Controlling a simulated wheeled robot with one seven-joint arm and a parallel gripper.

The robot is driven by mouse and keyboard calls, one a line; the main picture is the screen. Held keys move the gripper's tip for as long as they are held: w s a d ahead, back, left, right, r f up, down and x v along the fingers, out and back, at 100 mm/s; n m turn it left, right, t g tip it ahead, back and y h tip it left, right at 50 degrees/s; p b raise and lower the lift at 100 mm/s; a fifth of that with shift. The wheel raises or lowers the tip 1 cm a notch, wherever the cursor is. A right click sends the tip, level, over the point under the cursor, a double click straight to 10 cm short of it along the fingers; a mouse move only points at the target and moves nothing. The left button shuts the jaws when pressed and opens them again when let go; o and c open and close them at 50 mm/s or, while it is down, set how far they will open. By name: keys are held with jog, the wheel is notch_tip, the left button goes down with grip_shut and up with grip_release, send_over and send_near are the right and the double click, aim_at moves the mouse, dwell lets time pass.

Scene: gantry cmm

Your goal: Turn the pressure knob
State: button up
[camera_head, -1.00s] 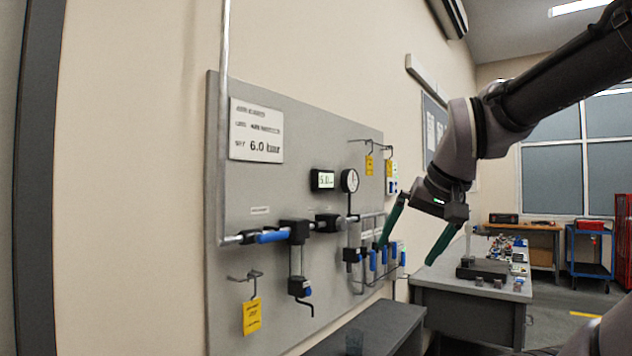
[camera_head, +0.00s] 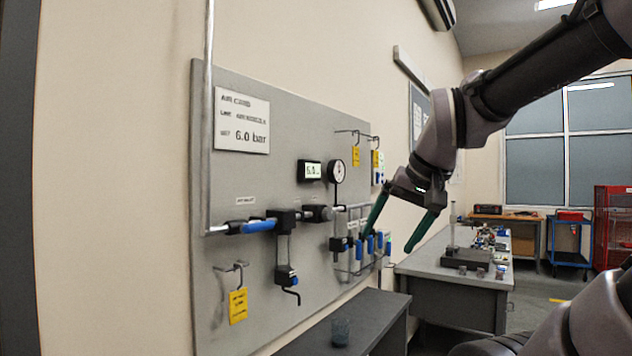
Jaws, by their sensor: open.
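A grey panel (camera_head: 230,185) on the wall carries the air line. A dark round part (camera_head: 318,213), which looks like the pressure knob, sits on the pipe right of a black block. Above it a small digital display (camera_head: 311,171) seems to read 6.0, next to a round dial gauge (camera_head: 337,171). A sign (camera_head: 241,120) gives 6.0 bar. My gripper (camera_head: 387,240) is open and empty, its green fingers spread and pointing down-left. In the picture it is right of the knob, over the blue-handled valves (camera_head: 370,245); its distance from them is hard to tell.
Yellow tags (camera_head: 238,305) hang from hooks. A dark shelf (camera_head: 375,310) with a small cup (camera_head: 341,331) stands below the panel. A grey bench (camera_head: 455,280) with parts stands at right.

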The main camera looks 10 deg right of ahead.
jog(key=w+a+m+g+y, duration=0.25)
jog(key=w+a+m, duration=0.2)
jog(key=w, duration=0.45)
jog(key=m+t+y, duration=0.8)
jog(key=m+t, duration=0.1)
jog(key=m, duration=0.9)
send_near(331, 215)
jog(key=shift+g, duration=0.25)
jog(key=x, duration=0.9)
jog(key=shift+w+r, duration=0.15)
jog(key=shift+w, duration=0.05)
jog(key=shift+c, duration=0.3)
jog(key=c, duration=1.3)
